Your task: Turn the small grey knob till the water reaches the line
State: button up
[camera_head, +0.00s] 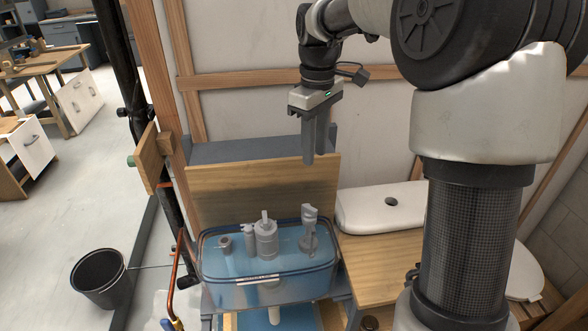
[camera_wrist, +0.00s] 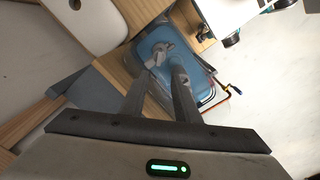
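A clear tank (camera_head: 215,272) with blue water stands on a stand below my gripper. Several grey fittings rise from it: a small round knob-like piece (camera_head: 224,243) at the left, a fat cylinder (camera_head: 266,240) in the middle and a taller fitting (camera_head: 309,232) at the right. I cannot tell for certain which part is the small grey knob. A pale marked strip (camera_head: 258,278) runs across the tank's front; the exact water level against it is unclear. My gripper (camera_head: 314,155) hangs above and behind the tank, fingers down, apart and empty. The wrist view shows the tank (camera_wrist: 200,100) beyond the fingers.
A wooden board (camera_head: 260,185) stands behind the tank. A white cistern lid (camera_head: 380,206) lies to the right, near a wooden top (camera_head: 372,265). A copper pipe (camera_head: 175,270) rises at the left. A black bucket (camera_head: 102,280) stands on the floor. Space above the tank is free.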

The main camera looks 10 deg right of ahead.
aim_at(311, 208)
notch_tip(311, 208, down, 18)
jog(key=shift+w+r+b, duration=0.15)
jog(key=shift+b, duration=0.8)
grip_shut()
